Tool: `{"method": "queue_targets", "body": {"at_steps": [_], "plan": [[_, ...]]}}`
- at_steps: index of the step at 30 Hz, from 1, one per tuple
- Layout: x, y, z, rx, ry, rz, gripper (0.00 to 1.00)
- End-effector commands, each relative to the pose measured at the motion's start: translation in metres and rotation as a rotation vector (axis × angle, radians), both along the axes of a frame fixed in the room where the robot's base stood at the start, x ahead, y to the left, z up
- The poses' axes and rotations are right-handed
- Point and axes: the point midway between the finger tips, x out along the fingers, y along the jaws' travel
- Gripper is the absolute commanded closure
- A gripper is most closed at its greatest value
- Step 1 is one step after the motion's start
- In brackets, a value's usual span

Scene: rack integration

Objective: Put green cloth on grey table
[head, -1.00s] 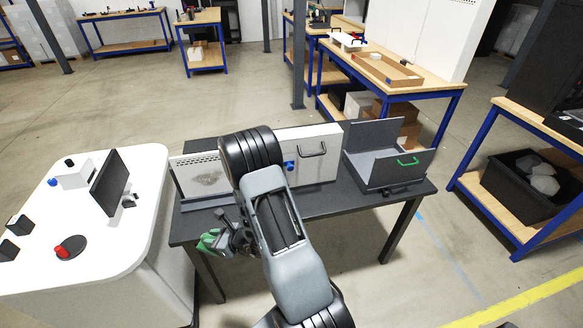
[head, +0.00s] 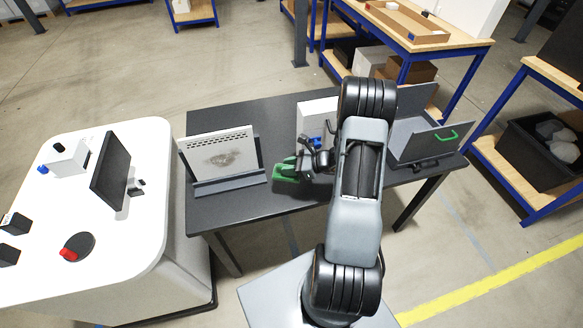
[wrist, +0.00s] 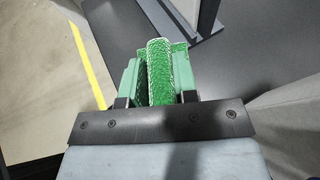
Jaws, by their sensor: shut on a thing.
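The green cloth (wrist: 158,70) is folded or bunched, with a rough texture, between the two green fingers of my gripper (wrist: 159,82) in the wrist view. My gripper (head: 293,169) is shut on it. In the head view, green shows at the gripper's end, but cloth and fingers are hard to tell apart. The dark grey table (head: 235,210) lies beneath, and the gripper is over its front part. It also shows in the wrist view (wrist: 116,25). I cannot tell whether the cloth touches the tabletop.
A panel with a dark smudge (head: 222,152) stands in a holder left of my gripper. A white box (head: 313,115) stands behind it. A grey open case (head: 412,138) with a green handle is to the right. A white rounded counter (head: 140,215) stands at the left. The table's front-left top is clear.

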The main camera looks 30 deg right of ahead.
Motion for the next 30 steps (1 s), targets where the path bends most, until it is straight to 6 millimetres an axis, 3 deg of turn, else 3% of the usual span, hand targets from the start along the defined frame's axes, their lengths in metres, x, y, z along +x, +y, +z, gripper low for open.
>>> {"method": "queue_targets", "body": {"at_steps": [4, 20, 30], "plan": [[-0.004, -0.009, -0.001, 0.0, -0.001, 0.03, 0.96], [-0.006, -0.009, -0.003, -0.002, 0.001, 0.036, 0.96], [-0.005, -0.008, -0.024, -0.002, 0.001, 0.037, 0.96]]}}
